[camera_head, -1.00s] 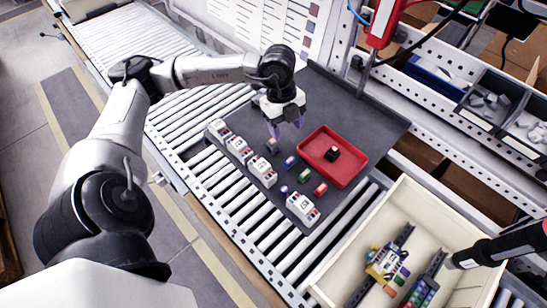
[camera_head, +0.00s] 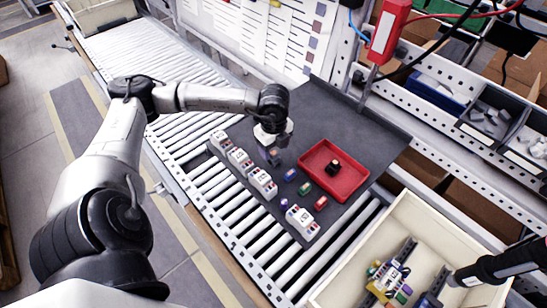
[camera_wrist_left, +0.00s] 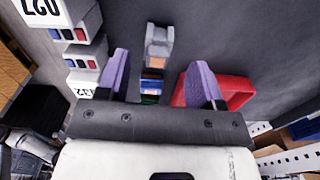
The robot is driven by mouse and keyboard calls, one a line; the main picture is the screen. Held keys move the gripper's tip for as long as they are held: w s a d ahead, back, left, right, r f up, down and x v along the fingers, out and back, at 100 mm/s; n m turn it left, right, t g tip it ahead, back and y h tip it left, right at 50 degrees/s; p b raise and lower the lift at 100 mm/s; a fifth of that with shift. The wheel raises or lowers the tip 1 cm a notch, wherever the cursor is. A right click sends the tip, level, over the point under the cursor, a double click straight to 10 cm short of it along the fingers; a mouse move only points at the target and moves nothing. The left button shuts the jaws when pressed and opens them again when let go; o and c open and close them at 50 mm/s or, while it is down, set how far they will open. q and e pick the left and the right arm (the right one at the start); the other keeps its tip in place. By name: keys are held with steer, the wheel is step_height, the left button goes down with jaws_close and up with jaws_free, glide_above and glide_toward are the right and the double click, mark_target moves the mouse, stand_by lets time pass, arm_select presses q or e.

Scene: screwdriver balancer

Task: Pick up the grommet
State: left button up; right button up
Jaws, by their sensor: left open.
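A small grey piece (camera_head: 275,158), which may be the grommet, stands on the dark mat (camera_head: 355,120). In the left wrist view the grey piece (camera_wrist_left: 158,43) has a notched shape and lies ahead of and between the fingers, with clear space on both sides. My left gripper (camera_head: 268,151) is open over it in the head view, pointing down. Its two purple fingers (camera_wrist_left: 161,78) show empty in the wrist view.
A red tray (camera_head: 318,181) holding a black piece (camera_head: 333,167) lies close right. Blue (camera_head: 291,175), green (camera_head: 304,188) and red (camera_head: 320,203) pieces lie nearby. White labelled blocks (camera_head: 262,181) line the mat's left edge. A cream bin (camera_head: 425,222) stands front right.

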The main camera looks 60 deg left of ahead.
mark_target(274, 153)
arm_select(q)
steer(key=shift+s+d+f+p, duration=0.1)
steer(key=shift+f+p, duration=0.1)
steer(key=shift+f, duration=1.1)
steer(key=shift+d+f+p, duration=0.1)
steer(key=shift+f+p, duration=0.1)
steer(key=shift+f, duration=1.05)
steer(key=shift+c, duration=0.2)
steer(key=c, duration=1.1)
